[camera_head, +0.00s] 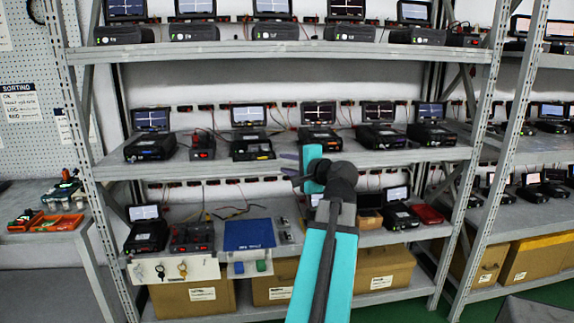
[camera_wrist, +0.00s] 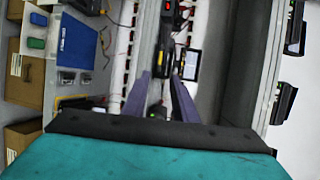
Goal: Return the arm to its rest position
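My teal and black arm (camera_head: 325,255) rises from the bottom of the head view and bends at the middle shelf level of the rack. My gripper (camera_head: 290,170) shows there as dark purplish fingers pointing left, in front of the gap below the middle shelf. In the wrist view my gripper (camera_wrist: 159,78) has its two fingers spread apart, and I see nothing held between them. A black device with an orange label (camera_wrist: 166,45) lies beyond the fingertips in that view. The arm hides part of the lower shelf.
The grey rack's middle shelf (camera_head: 290,160) carries several black devices with screens. The lower shelf holds a blue mat (camera_head: 249,234), more devices and a red box (camera_head: 427,214). Cardboard boxes (camera_head: 193,297) stand below. A side table (camera_head: 40,240) with orange trays is at left.

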